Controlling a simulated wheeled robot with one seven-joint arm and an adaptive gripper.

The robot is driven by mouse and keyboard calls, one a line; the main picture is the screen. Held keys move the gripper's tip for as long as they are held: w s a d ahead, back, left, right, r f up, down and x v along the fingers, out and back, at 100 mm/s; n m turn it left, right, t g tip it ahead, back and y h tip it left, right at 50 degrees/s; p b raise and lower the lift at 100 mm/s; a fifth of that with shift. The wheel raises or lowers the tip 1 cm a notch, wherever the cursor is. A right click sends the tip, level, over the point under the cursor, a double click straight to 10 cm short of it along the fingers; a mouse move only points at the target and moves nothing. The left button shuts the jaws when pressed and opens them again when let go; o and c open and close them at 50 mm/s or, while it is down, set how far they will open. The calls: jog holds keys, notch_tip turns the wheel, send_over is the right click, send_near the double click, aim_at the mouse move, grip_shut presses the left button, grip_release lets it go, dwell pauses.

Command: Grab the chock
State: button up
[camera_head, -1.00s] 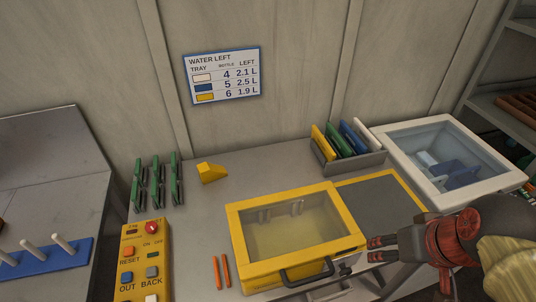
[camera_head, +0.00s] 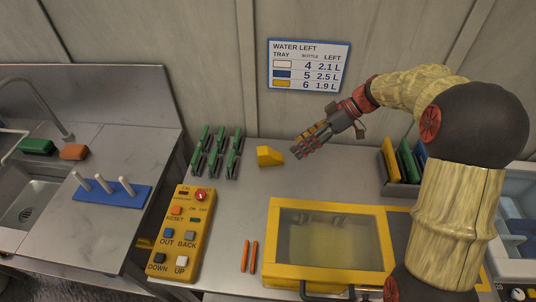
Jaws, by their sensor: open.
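The chock (camera_head: 269,156) is a small yellow wedge-shaped block. It sits on the grey bench top near the back wall, right of the green clips. My gripper (camera_head: 297,152) is open, with its fingers pointing left and down towards the chock. The fingertips are just right of the chock, and nothing shows between them. I cannot tell how high above the bench they are.
Green clips (camera_head: 215,152) stand left of the chock. A yellow control box (camera_head: 181,232) and two orange sticks (camera_head: 249,257) lie nearer. A yellow-framed lidded tray (camera_head: 330,206) is in front. A sign (camera_head: 308,66) hangs behind.

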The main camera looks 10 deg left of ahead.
aim_at(268, 150)
jog(key=w+a+f+n+y, duration=0.1)
jog(key=w+f, duration=0.1)
jog(key=f, duration=0.1)
jog(key=w+a+f+n+g+y+p, duration=0.1)
jog(key=w+a+f+n, duration=0.1)
jog(key=w+f, duration=0.1)
jog(key=w+a+f+n+y, duration=0.1)
jog(key=w+f+n, duration=0.1)
jog(key=w+f, duration=0.1)
jog(key=shift+a+f+y+p, duration=0.2)
jog(key=shift+y+p, duration=0.1)
jog(key=shift+y, duration=0.1)
jog(key=shift+a+f, duration=0.15)
jog(key=shift+f, duration=0.05)
jog(key=b+x, duration=0.1)
jog(key=x, duration=0.6)
jog(key=shift+a+f+b, duration=0.1)
jog(key=shift+a+b, duration=0.2)
jog(key=shift+a, duration=0.05)
jog(key=shift+c, duration=1.1)
jog(key=c, duration=1.1)
jog(key=shift+c, duration=0.7)
